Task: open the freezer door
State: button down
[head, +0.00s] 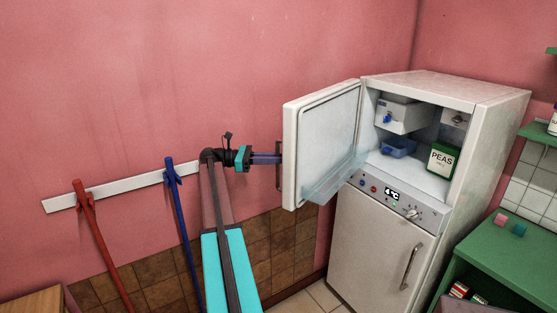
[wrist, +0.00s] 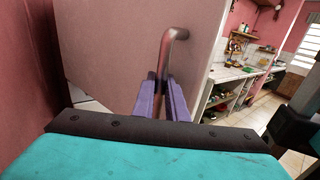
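The white freezer door (head: 322,135) is the upper door of the fridge-freezer (head: 480,150) and stands wide open, swung out to the left. Its outer face (wrist: 120,45) fills much of the wrist view. The dark door handle (head: 279,178) is on that outer face near the free edge; it looks coppery in the wrist view (wrist: 171,45). My gripper (head: 279,158) reaches the handle from the left. In the wrist view its purple fingers (wrist: 163,85) are on both sides of the handle bar and appear closed on it. The lower part of the bar is hidden between them.
The open compartment holds a white drawer (head: 402,115), a blue tub (head: 398,146) and a green PEAS box (head: 442,160). The pink wall with a white rail (head: 110,191), a red and a blue long-handled tool is left. A green shelf unit (head: 500,250) stands right.

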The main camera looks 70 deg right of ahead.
jog(key=c, duration=1.8)
grip_release()
jog(key=shift+o, duration=0.2)
jog(key=b+v, duration=0.3)
jog(key=v, duration=0.4)
jog(key=shift+w, duration=0.25)
jog(key=shift+c, duration=0.4)
